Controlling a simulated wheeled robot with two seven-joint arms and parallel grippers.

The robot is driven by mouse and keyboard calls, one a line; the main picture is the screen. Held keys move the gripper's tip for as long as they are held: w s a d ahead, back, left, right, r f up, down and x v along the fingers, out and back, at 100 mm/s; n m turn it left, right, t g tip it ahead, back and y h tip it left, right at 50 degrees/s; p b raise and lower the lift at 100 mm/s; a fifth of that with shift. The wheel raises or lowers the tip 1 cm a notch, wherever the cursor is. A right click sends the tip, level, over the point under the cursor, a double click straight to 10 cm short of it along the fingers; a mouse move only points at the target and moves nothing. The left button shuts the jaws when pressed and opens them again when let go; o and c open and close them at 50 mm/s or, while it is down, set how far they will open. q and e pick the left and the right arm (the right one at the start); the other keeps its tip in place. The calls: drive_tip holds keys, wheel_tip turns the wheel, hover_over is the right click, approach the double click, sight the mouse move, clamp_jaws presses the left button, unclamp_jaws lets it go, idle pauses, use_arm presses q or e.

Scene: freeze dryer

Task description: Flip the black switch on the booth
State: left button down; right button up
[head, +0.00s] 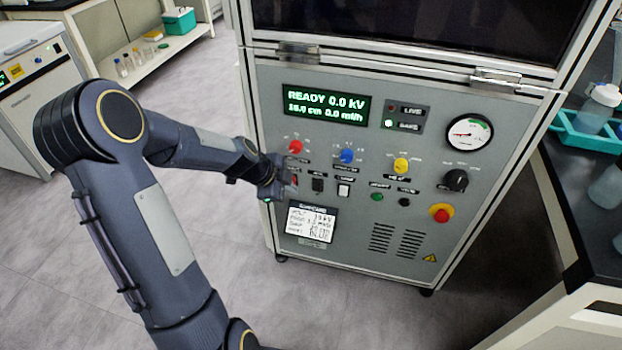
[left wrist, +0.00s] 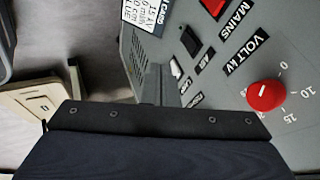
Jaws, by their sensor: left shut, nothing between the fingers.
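The booth (head: 350,230) is a grey cabinet with a control panel. The black switch (head: 318,185) is on its lower left, between a red switch (head: 295,180) and a white switch (head: 343,190). In the left wrist view the black switch (left wrist: 190,40) is near the top, below the red switch labelled MAINS (left wrist: 213,6). My left gripper (head: 288,190) is shut and empty, at the panel just left of the black switch and partly over the red one. I cannot tell whether it touches the panel. My right gripper is out of view.
Red (head: 295,147), blue (head: 347,156) and yellow (head: 400,165) knobs sit above the switches. A red emergency button (head: 441,214) is at right. The display (head: 326,104) reads READY 0.0 kV. A dark bench (head: 575,200) stands right; open floor lies left.

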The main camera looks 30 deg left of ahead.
sight(317, 186)
use_arm(q)
drive_tip(key=shift+f, duration=0.15)
drive_tip(key=w+d+f, duration=0.1)
drive_tip(key=w+f, duration=0.7)
drive_tip(key=w, duration=0.1)
drive_tip(key=shift+d+f+b, duration=0.25)
drive_tip(key=shift+d+b, duration=0.05)
drive_tip(key=shift+b, duration=0.05)
